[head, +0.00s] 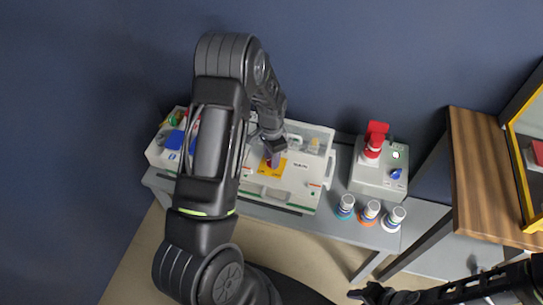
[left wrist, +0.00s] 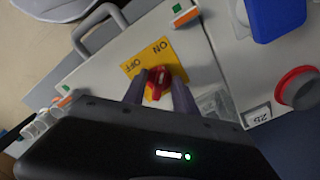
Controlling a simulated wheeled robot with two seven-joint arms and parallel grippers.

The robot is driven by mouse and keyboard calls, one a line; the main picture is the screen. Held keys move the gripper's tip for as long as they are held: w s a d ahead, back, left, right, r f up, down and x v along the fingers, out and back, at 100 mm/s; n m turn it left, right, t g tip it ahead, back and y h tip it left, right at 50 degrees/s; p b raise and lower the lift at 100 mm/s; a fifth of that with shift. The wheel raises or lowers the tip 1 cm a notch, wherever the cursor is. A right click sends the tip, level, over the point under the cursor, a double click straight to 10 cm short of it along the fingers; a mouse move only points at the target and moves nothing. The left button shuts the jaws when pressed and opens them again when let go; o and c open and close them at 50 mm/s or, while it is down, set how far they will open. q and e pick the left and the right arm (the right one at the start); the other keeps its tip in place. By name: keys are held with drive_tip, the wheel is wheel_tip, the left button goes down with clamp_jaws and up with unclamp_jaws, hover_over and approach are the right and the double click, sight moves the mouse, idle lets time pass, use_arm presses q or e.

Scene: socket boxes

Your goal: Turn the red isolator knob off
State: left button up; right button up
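The red isolator knob (left wrist: 158,83) sits on a yellow plate (left wrist: 139,63) marked ON and OFF in the left wrist view. The plate is on the front of a white box (head: 309,191); in the head view the yellow plate (head: 270,171) is partly hidden by my gripper. My left gripper (left wrist: 161,78) has its two purple fingers on either side of the knob, apart, with some yellow showing between finger and knob. I cannot tell which label the knob points to. The left gripper (head: 274,158) comes down from above in the head view. My right gripper (head: 372,294) is at the bottom edge, its fingers unclear.
A grey box (head: 372,180) with a red plug and blue knob stands to the right. Several connectors (head: 369,212) stand before it on the grey table (head: 335,225). A box with a blue cover (head: 174,139) is at left. A wooden surface (head: 485,180) is at far right.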

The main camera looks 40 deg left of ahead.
use_arm(q)
drive_tip(key=shift+c, duration=0.2)
clamp_jaws()
idle(0.5)
